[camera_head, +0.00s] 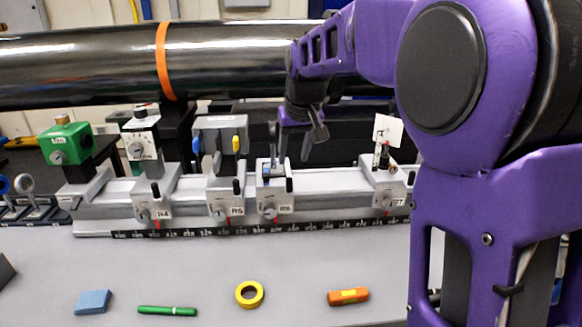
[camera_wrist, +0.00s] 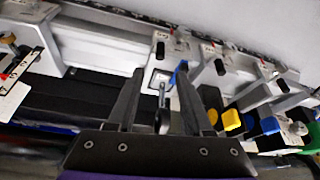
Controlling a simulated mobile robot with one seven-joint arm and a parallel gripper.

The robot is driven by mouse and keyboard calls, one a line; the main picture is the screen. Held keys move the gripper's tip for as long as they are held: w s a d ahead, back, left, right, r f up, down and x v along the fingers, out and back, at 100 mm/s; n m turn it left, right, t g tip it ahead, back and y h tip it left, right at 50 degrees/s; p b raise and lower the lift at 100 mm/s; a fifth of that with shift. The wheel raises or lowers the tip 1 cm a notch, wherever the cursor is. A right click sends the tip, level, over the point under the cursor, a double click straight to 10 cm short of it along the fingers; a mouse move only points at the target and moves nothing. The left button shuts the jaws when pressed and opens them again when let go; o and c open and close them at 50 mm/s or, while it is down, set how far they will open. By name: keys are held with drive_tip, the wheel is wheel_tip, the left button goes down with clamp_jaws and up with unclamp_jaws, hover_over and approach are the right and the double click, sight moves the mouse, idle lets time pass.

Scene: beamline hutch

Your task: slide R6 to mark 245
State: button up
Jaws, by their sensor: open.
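The R6 carriage (camera_head: 277,203) is a grey block on the rail, with a front knob, a black upright handle and a red pointer above the scale. It sits between R5 (camera_head: 225,200) and R7 (camera_head: 385,195), close to R5. My gripper (camera_head: 290,152) is open, pointing down over R6. In the wrist view, the open fingers (camera_wrist: 160,76) straddle a thin upright post (camera_wrist: 163,102) on R6 (camera_wrist: 170,48), with gaps on both sides. The scale strip (camera_head: 320,224) runs along the rail's front; its numbers are too small to read surely, so mark 245 cannot be made out.
R4 (camera_head: 155,205) stands further left on the rail (camera_head: 330,189). A large black pipe (camera_head: 90,60) with an orange band runs behind. A blue block (camera_head: 93,302), green pen (camera_head: 167,311), yellow tape roll (camera_head: 249,294) and orange object (camera_head: 348,296) lie in front. The rail between R6 and R7 is clear.

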drive_tip(key=v, duration=0.8)
drive_tip(key=shift+p, duration=0.45)
